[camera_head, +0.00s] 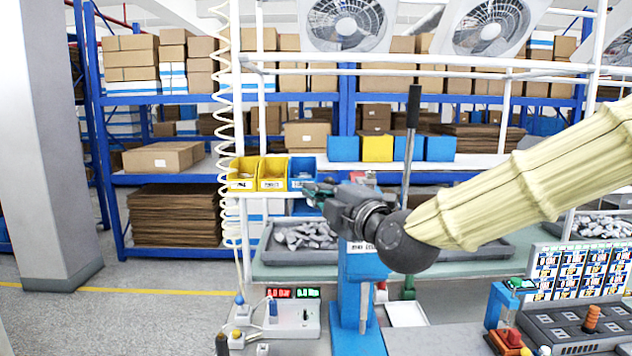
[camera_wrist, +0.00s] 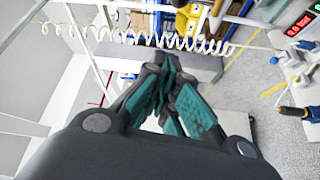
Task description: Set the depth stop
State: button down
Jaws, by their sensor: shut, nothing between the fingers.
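A blue press-like stand (camera_head: 358,300) stands at the centre of the bench, with a white label and a grey rod on its front. A long lever with a black grip (camera_head: 413,108) rises behind my arm. My gripper (camera_head: 312,190) is in front of the stand's upper part and points left, hiding some of it. I cannot make out a depth stop on the stand. In the wrist view my gripper (camera_wrist: 172,100) has its green-padded fingers together with nothing between them. No part of the stand is clearly recognisable there.
Yellow and blue bins (camera_head: 258,173) sit behind my gripper. A grey tray of metal parts (camera_head: 300,236) lies on the rear bench. A white tester with red and green displays (camera_head: 292,315) stands front left. A coiled cable (camera_wrist: 150,38) hangs across the wrist view.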

jog(key=w+p, duration=0.6)
jog(key=w, duration=0.2)
jog(key=shift+a, duration=0.2)
dwell(0.4)
jog(key=shift+d+f, duration=0.1)
jog(key=shift+f, duration=0.05)
jog(key=shift+w, duration=0.1)
